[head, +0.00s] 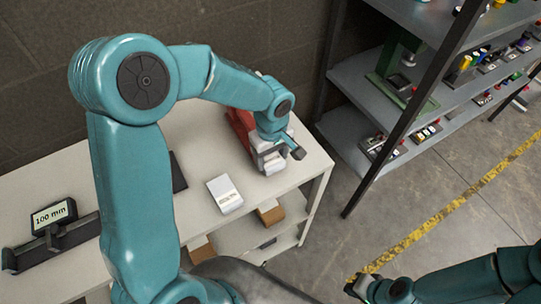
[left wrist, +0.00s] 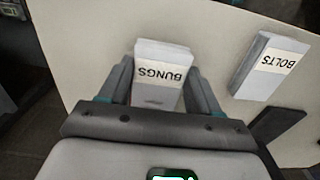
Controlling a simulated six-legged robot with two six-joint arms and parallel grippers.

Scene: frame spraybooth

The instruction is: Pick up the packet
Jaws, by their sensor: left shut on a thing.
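A white packet marked BUNGS (left wrist: 160,76) stands between the two fingers of my left gripper (left wrist: 158,82) in the left wrist view. The gripper is shut on it. In the head view my left gripper (head: 272,158) is low over the right end of the pale table, and the packet is mostly hidden by it. I cannot tell whether the packet touches the tabletop. A second white packet, marked BOLTS (left wrist: 268,66), lies apart from the gripper; it also shows in the head view (head: 225,194). My right gripper (head: 362,286) is at the bottom of the head view, too unclear to read.
The pale table (head: 210,135) also bears a red object (head: 238,122) behind my left gripper, a dark flat piece (head: 178,172) and a gauge reading 100 mm (head: 50,215). Brown boxes (head: 270,213) sit on a lower shelf. A metal rack (head: 400,105) stands right, beyond a gap.

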